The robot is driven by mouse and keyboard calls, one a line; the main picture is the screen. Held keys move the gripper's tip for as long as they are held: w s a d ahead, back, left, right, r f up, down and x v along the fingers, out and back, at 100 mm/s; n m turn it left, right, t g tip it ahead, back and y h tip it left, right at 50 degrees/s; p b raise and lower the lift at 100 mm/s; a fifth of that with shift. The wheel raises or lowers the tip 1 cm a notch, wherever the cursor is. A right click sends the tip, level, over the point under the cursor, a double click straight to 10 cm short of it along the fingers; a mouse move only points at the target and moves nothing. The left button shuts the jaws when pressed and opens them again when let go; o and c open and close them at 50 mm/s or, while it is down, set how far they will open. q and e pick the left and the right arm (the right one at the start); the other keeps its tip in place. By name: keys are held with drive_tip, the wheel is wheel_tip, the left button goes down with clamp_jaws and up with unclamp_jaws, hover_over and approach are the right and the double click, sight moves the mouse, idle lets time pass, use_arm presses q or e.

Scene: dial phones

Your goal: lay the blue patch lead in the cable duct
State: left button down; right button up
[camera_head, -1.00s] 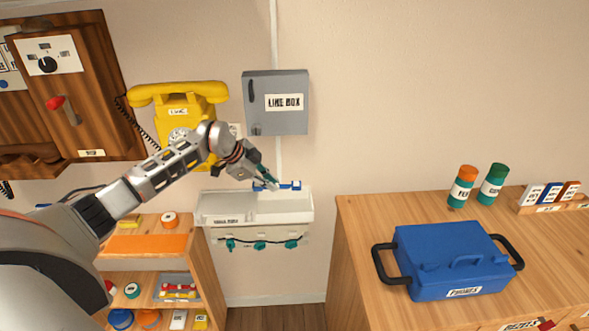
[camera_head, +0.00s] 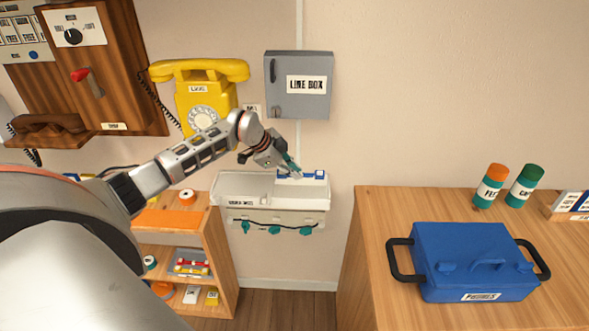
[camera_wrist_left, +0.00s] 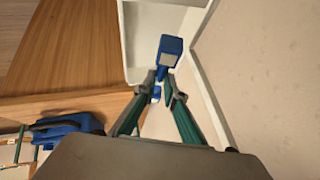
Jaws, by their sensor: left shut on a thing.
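The blue patch lead (camera_head: 318,175) is a short blue piece with a blue plug at its end. My left gripper (camera_head: 292,168) is shut on it at the right part of the white cable duct (camera_head: 262,204) on the wall. In the left wrist view, the lead's blue block (camera_wrist_left: 170,50) shows beyond the fingertips (camera_wrist_left: 162,86), against the white duct (camera_wrist_left: 132,45). The lead appears within the duct's outline, but I cannot tell whether it touches the floor of the duct. My right gripper is not in view.
A grey line box (camera_head: 299,85) and a yellow dial phone (camera_head: 203,98) hang above the duct. A cable with teal clips (camera_head: 274,230) runs below it. A wooden cabinet (camera_head: 370,240) with a blue toolbox (camera_head: 475,258) stands to the right; shelves (camera_head: 222,250) stand left.

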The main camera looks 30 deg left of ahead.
use_arm(q)
wheel_tip(320, 180, down, 3)
drive_tip(key=shift+r+b, duration=0.1)
drive_tip(key=shift+b, duration=0.95)
wheel_tip(320, 180, down, 2)
drive_tip(key=shift+f+b, duration=0.15)
drive_tip(key=shift+b, duration=0.85)
drive_tip(key=shift+f+b, duration=0.85)
drive_tip(key=shift+f, duration=0.05)
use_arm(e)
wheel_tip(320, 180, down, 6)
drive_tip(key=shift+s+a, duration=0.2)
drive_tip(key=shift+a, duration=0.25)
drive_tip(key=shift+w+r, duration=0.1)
use_arm(q)
drive_tip(key=shift+f, duration=0.8)
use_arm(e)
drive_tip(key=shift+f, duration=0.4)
use_arm(q)
drive_tip(key=c, duration=2)
unclamp_jaws()
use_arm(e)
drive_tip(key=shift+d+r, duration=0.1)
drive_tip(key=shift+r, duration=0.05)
